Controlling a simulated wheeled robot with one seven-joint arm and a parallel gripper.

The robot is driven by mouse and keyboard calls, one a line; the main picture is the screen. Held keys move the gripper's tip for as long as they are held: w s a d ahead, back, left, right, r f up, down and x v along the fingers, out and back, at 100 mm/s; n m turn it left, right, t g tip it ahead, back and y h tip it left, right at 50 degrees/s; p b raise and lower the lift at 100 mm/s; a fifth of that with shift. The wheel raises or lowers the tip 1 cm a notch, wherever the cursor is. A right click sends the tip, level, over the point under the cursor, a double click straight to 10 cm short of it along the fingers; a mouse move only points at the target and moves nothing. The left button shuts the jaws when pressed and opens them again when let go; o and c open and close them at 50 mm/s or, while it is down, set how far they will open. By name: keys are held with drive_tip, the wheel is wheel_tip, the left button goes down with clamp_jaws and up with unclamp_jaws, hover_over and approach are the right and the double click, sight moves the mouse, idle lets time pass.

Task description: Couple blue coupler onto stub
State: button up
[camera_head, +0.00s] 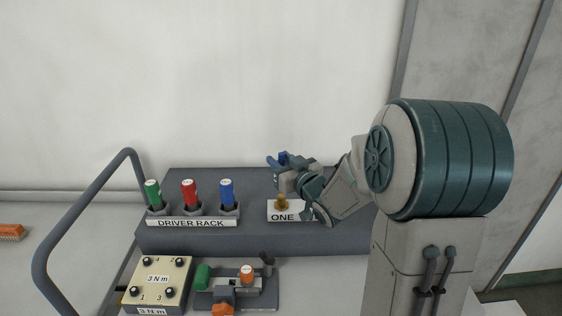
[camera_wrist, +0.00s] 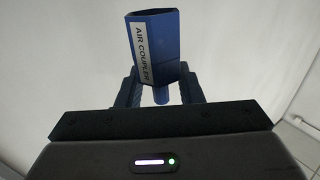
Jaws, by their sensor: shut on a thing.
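The blue coupler (camera_wrist: 168,45) has a white label reading "AIR COUPLER" and fills the space between my fingers in the wrist view. My gripper (camera_wrist: 158,88) is shut on it. In the head view my gripper (camera_head: 281,172) is above the grey bench block, with a small blue part of the coupler (camera_head: 283,157) showing at its tip. A brass stub (camera_head: 282,202) stands on the block behind a white "ONE" label, below my gripper and apart from the coupler.
The driver rack (camera_head: 192,223) holds green (camera_head: 153,194), red (camera_head: 189,193) and blue (camera_head: 227,193) handled drivers left of the stub. A beige "3 Nm" box (camera_head: 157,283) and a small fixture (camera_head: 237,292) with green and orange parts stand in front. A grey rail (camera_head: 84,212) curves at left.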

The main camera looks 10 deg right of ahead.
sight(281, 196)
drive_tip(key=shift+f+b, duration=1.6)
drive_tip(key=shift+f, duration=0.35)
drive_tip(key=shift+b, duration=0.7)
drive_tip(key=shift+f+b, duration=2.15)
drive_tip(key=o, duration=1.1)
drive_tip(key=b+v, duration=0.3)
drive_tip(key=v, duration=1.1)
